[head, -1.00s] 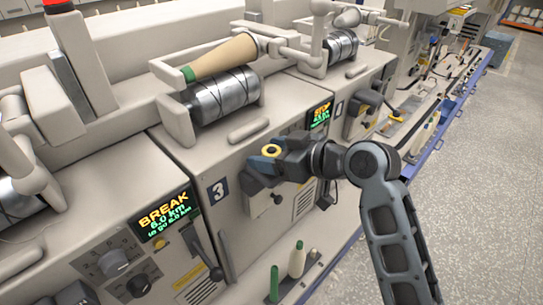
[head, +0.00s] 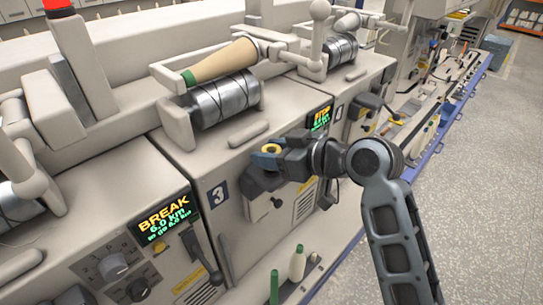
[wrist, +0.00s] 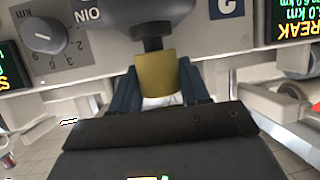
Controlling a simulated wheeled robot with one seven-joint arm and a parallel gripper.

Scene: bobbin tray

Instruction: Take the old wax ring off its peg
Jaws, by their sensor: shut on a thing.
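The old wax ring is a yellow ring (head: 271,148) at the front of machine 3 in the head view. In the wrist view the yellow wax ring (wrist: 156,74) sits between the two blue fingers. My gripper (head: 266,158) is shut on it. In the wrist view a dark stem (wrist: 152,43), which looks like the peg, comes from a dark rounded body and meets the ring's edge. I cannot tell how much of the peg is inside the ring.
The machine front with its number 3 plate (head: 218,195) is close behind my gripper. A BREAK display (head: 167,216) is at left. A cone of yarn (head: 222,61) rests on a metal drum above. Bobbins (head: 297,263) stand on the ledge below. Floor at right is clear.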

